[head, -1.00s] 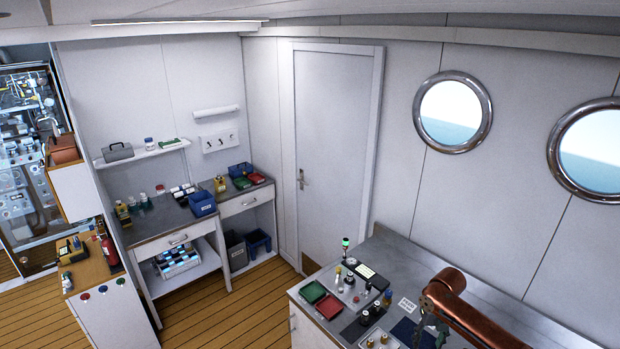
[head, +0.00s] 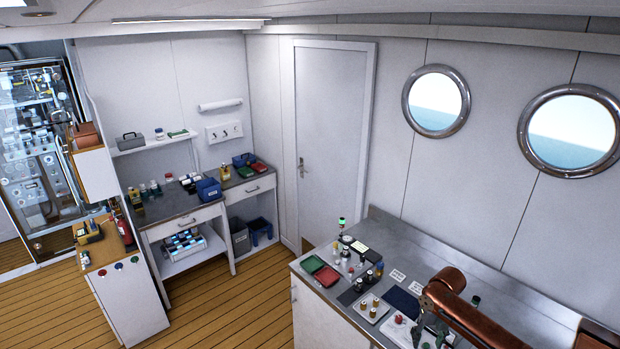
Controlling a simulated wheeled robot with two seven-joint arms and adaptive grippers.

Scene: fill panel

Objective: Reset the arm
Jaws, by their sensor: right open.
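My right arm, a copper-coloured link, reaches in from the lower right over the grey bench (head: 478,252). My right gripper (head: 424,338) hangs below the arm's end at the bottom edge of the picture. It is open, with nothing visible between its fingers, and partly cut off by the frame. It is above or beside a white tray (head: 396,326) with small parts; the gap between them cannot be told. My left gripper is not in view.
Green (head: 312,264) and red (head: 327,277) trays, small bottles and a lamp post (head: 341,225) stand on the bench. A closed door (head: 335,140) is behind. A second workbench (head: 180,219) and a white cabinet (head: 130,300) stand left. Wooden floor (head: 230,310) is clear between.

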